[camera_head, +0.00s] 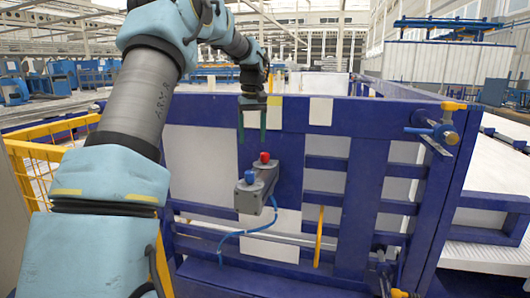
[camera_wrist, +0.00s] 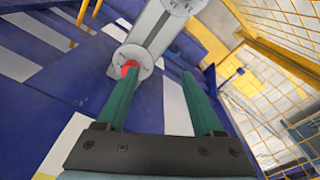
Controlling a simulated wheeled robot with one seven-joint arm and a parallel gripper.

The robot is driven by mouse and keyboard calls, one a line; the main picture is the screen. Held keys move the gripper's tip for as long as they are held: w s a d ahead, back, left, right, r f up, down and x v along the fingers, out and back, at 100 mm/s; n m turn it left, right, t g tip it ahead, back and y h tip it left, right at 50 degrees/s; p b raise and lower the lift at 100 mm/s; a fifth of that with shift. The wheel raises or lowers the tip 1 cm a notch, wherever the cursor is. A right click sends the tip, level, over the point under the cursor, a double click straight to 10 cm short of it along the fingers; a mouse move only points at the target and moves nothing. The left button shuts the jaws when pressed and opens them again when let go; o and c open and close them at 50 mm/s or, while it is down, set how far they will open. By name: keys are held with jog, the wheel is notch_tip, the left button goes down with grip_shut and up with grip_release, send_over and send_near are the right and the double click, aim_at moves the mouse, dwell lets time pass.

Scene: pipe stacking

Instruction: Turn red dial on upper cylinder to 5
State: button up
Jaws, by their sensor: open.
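A grey twin-cylinder unit (camera_head: 256,195) is mounted on the blue panel. The red dial (camera_head: 265,157) sits on its upper cylinder and a blue dial (camera_head: 249,176) on the nearer, lower one. My gripper (camera_head: 252,143) is open, its two green fingers pointing down, empty, just above the red dial in the head view. In the wrist view, the red dial (camera_wrist: 129,68) shows beside the left fingertip, by a round grey flange, not between the fingers (camera_wrist: 160,75). The grey cylinder (camera_wrist: 158,25) runs up beyond it.
A blue hose (camera_head: 245,233) hangs below the unit. Blue rails and a yellow bar (camera_head: 319,237) stand to the right. A blue valve with a yellow handle (camera_head: 446,133) is at the far right. Yellow mesh fencing (camera_head: 45,145) is at the left.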

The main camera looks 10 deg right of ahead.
notch_tip(320, 180, up, 2)
jog(key=n, duration=0.2)
send_over(265, 158)
jog(key=w, duration=0.1)
jog(key=r, duration=0.1)
jog(key=shift+n+g, duration=0.4)
jog(key=f, duration=0.3)
jog(key=f+p, duration=0.1)
jog(key=f, duration=0.3)
jog(key=f+p, duration=0.1)
jog(key=f, duration=0.2)
jog(key=shift+w+d+f, duration=0.2)
jog(key=shift+w+f, duration=0.05)
jog(key=shift+w, duration=0.05)
grip_shut()
